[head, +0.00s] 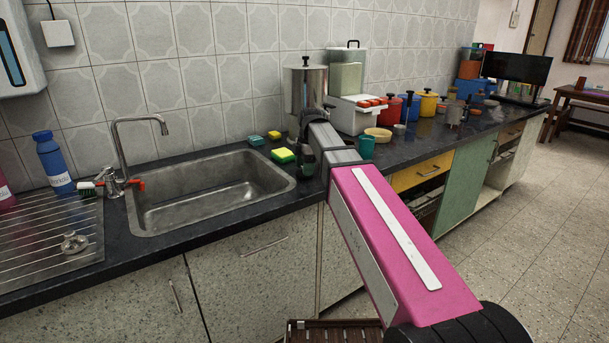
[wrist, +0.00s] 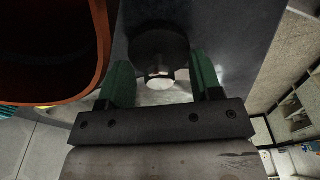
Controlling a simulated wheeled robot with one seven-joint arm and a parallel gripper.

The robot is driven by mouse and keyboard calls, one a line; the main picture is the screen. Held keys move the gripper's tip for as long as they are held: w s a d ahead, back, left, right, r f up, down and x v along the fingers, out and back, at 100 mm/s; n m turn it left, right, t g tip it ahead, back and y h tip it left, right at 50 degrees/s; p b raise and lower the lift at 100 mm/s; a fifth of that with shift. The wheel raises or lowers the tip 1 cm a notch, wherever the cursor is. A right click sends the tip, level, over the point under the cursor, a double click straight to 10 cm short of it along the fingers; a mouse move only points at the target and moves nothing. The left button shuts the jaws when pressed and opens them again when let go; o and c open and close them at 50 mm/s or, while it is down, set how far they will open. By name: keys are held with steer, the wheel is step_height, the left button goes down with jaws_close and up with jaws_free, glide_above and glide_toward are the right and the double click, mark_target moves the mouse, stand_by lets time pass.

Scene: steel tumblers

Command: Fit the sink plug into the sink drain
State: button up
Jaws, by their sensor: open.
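A small round metal piece with a knob, which looks like the sink plug (head: 75,242), lies on the ribbed drainboard left of the sink in the head view. The steel sink (head: 205,192) is set into the dark counter; I cannot make out its drain. My gripper (head: 306,160) is over the counter right of the sink, well away from the plug, and partly hidden by my arm. In the wrist view its green fingers (wrist: 161,88) are open. A dark round-topped thing with a shiny metal end (wrist: 160,55) shows between or just beyond them; contact cannot be told.
A large dark opening with an orange rim (wrist: 98,50) is close on the left in the wrist view. A steel canister (head: 304,90), sponges (head: 283,155) and a teal cup (head: 366,147) stand near my gripper. A blue bottle (head: 54,160) and faucet (head: 120,150) are by the sink.

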steer(key=shift+f, duration=0.1)
steer(key=c, duration=1)
